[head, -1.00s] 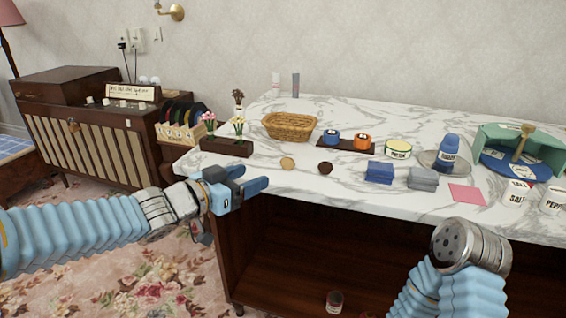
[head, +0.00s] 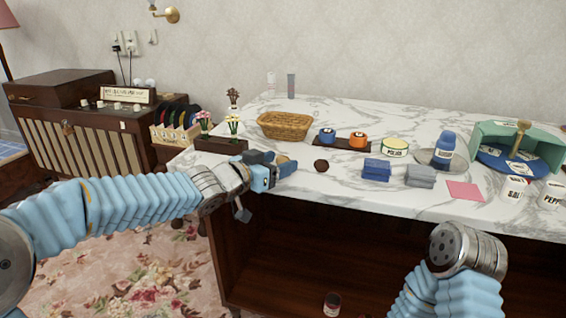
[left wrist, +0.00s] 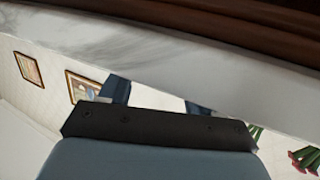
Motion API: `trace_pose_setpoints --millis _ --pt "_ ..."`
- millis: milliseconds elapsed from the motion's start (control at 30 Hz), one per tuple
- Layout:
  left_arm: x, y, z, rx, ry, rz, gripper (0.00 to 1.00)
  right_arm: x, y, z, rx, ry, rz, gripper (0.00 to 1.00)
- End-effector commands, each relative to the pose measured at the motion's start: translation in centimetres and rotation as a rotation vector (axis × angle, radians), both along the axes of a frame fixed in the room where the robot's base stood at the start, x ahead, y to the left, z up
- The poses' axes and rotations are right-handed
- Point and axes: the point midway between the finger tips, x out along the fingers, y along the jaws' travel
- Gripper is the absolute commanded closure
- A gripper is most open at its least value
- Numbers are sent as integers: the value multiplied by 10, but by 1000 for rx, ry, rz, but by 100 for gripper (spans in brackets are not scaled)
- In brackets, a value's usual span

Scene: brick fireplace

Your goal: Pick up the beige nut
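My left gripper (head: 279,161) is at the front edge of the marble counter in the head view, pointing right. In the left wrist view its two dark blue fingers (left wrist: 156,98) are apart, with no object clearly seen between them. The beige nut (head: 283,158) is mostly hidden by the fingers in the head view; only a small beige patch shows between the tips. I cannot tell whether they touch it. A dark brown nut (head: 321,166) lies just right of the gripper. My right gripper is out of view; only part of that arm shows at lower right.
The marble counter (head: 375,195) holds a wicker basket (head: 284,125), a flower planter (head: 221,146) and a dark tray (head: 342,144) behind the gripper. Blue blocks (head: 376,170) and grey blocks (head: 420,177) stand to the right. The counter's front edge lies close below the gripper.

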Motion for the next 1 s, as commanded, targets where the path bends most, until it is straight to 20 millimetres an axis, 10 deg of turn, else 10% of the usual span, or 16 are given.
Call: trace_pose_setpoints --millis 367,1000 --pt "0 0 0 0 0 0 95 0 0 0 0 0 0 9" --pt "0 1 17 0 -1 1 97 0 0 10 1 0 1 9"
